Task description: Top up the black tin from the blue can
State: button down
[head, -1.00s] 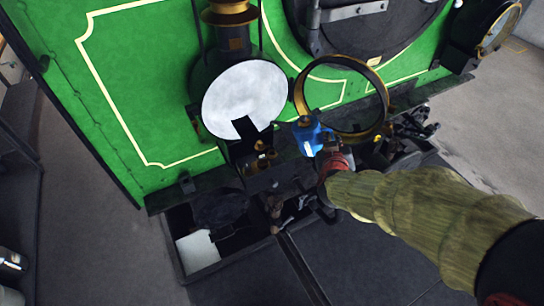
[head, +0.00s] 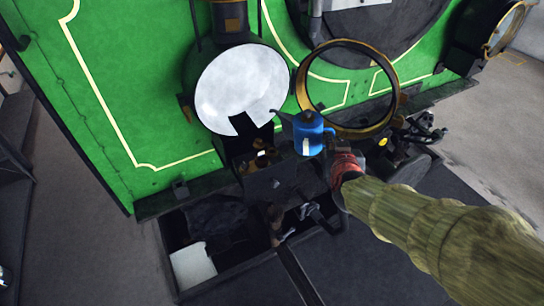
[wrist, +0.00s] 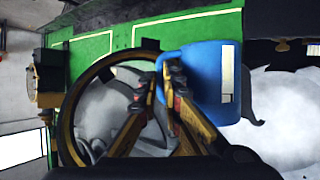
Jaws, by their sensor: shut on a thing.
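The blue can (head: 309,134) has a pale label, and its dark spout points up and left toward the lamp. My gripper (head: 334,152) is shut on the can's right side, apparently at its handle, and holds it in the air in front of the lamp. In the wrist view the can (wrist: 205,85) lies right of my gripper fingers (wrist: 162,75), with the spout at the right. A black block-like shape (head: 252,132) stands before the lamp's white reflector, just left of the spout. It may be the black tin, but I cannot tell for sure. No liquid shows.
The round white reflector (head: 240,85) and the open brass-rimmed ring (head: 391,105) stand either side of the can. Small brass fittings (head: 262,158) sit below the reflector. The green tram front (head: 110,90) is behind. A dark open box (head: 172,262) with a pale sheet lies below.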

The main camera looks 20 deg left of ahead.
jog(key=shift+a+f+m+y+b, duration=0.15)
jog(key=shift+f+m+y+b, duration=0.5)
jog(key=shift+b, duration=2.05)
jog(key=shift+f+n+h, duration=0.2)
jog(key=shift+n+h, duration=0.05)
